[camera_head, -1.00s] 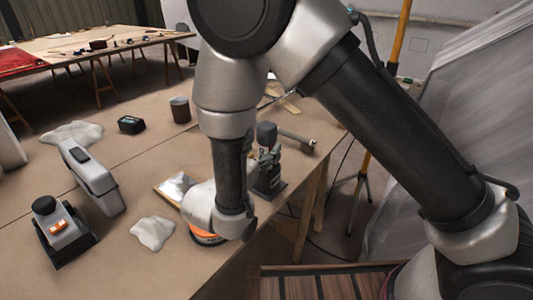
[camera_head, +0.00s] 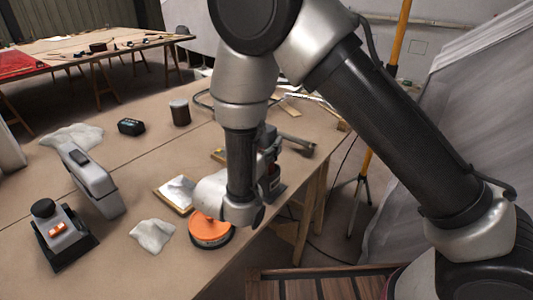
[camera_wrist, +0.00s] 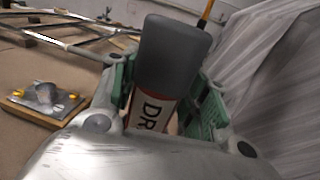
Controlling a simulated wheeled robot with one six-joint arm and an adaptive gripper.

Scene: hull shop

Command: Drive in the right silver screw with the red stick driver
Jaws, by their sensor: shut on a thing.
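My gripper (camera_wrist: 166,95) is shut on a driver (camera_wrist: 165,60) with a thick grey end and a white body with red bands and the letters "DR". Its green finger pads sit on both sides of that body. The driver's tip is hidden. I cannot make out the right silver screw in any view.
An orange disc (camera_head: 208,229) lies on the table below my wrist. A wooden board with a whitish piece (camera_head: 176,187), a crumpled rag (camera_head: 152,235), a dark can (camera_head: 180,112) and a grey device with orange buttons (camera_head: 62,232) stand left. The table's right edge is close.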

